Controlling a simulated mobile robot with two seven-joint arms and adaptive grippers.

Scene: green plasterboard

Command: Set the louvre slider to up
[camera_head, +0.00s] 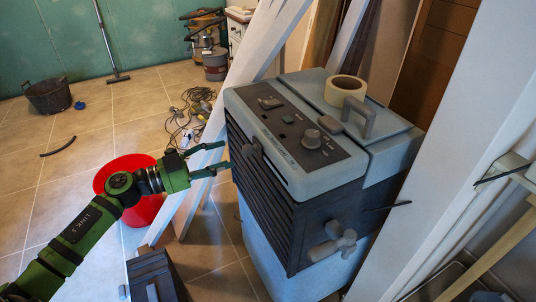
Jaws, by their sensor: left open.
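A pale blue-grey appliance (295,172) stands at the centre, with dark horizontal louvre slats (275,200) across its front. A small grey tab, which looks like the louvre slider (252,151), sits near the top left of the slats. My left gripper (222,158) comes in from the left with its two green fingers spread and empty. Its fingertips point at the slats, just left of the tab, with a small gap visible. Whether they are at the same depth is hard to tell. My right gripper is not seen.
Pale leaning boards (240,85) and a red bucket (150,212) are near my left arm.

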